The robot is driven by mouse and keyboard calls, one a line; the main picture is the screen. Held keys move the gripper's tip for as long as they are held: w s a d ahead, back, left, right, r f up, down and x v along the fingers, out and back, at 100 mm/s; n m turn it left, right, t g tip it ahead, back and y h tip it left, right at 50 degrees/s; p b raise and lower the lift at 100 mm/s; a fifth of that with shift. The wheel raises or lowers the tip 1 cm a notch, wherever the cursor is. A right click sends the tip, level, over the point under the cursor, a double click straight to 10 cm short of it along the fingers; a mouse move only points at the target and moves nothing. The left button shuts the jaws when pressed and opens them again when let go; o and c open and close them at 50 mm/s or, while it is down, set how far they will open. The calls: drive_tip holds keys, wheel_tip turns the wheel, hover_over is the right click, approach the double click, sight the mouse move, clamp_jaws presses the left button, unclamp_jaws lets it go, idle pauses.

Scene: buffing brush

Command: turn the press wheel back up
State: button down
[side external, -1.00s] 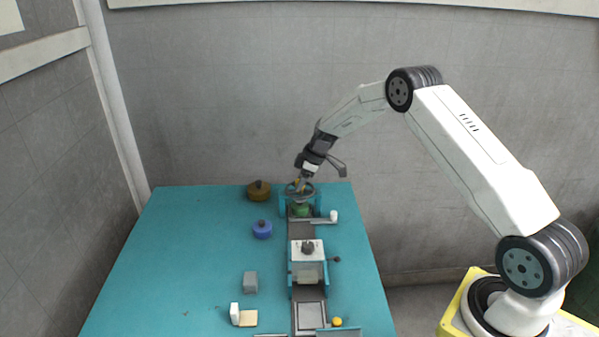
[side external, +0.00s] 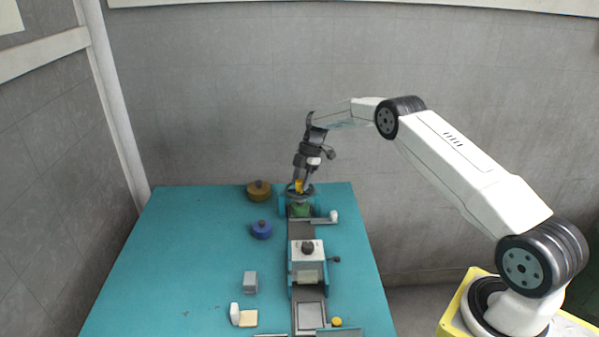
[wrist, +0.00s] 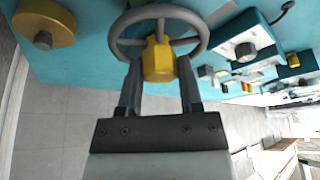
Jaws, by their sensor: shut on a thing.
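The press wheel (wrist: 199,22) is a grey spoked handwheel at the top of the wrist view. A yellow knob (wrist: 158,62) stands up from it. My gripper (wrist: 160,75) is shut on the yellow knob, with one finger on each side of it. In the side external view my gripper (side external: 299,184) points down at the wheel (side external: 310,190), which sits on the teal press frame (side external: 282,206) at the far end of the track. A green piece (side external: 301,210) shows below the wheel. The gripper partly hides the wheel.
An ochre lidded pot (side external: 258,191) stands just left of the press, with a blue one (side external: 262,230) nearer. A white-topped station (side external: 301,255) sits nearer on the track. A grey block (side external: 250,282) lies left of it. The left side of the table is clear.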

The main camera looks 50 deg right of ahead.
drive_tip(key=shift+n, duration=0.4)
drive_tip(key=shift+c, duration=1.2)
unclamp_jaws()
drive_tip(key=shift+d+r, duration=0.1)
drive_tip(key=shift+r, duration=0.05)
drive_tip(key=v, duration=0.7)
drive_tip(key=shift+r, duration=0.25)
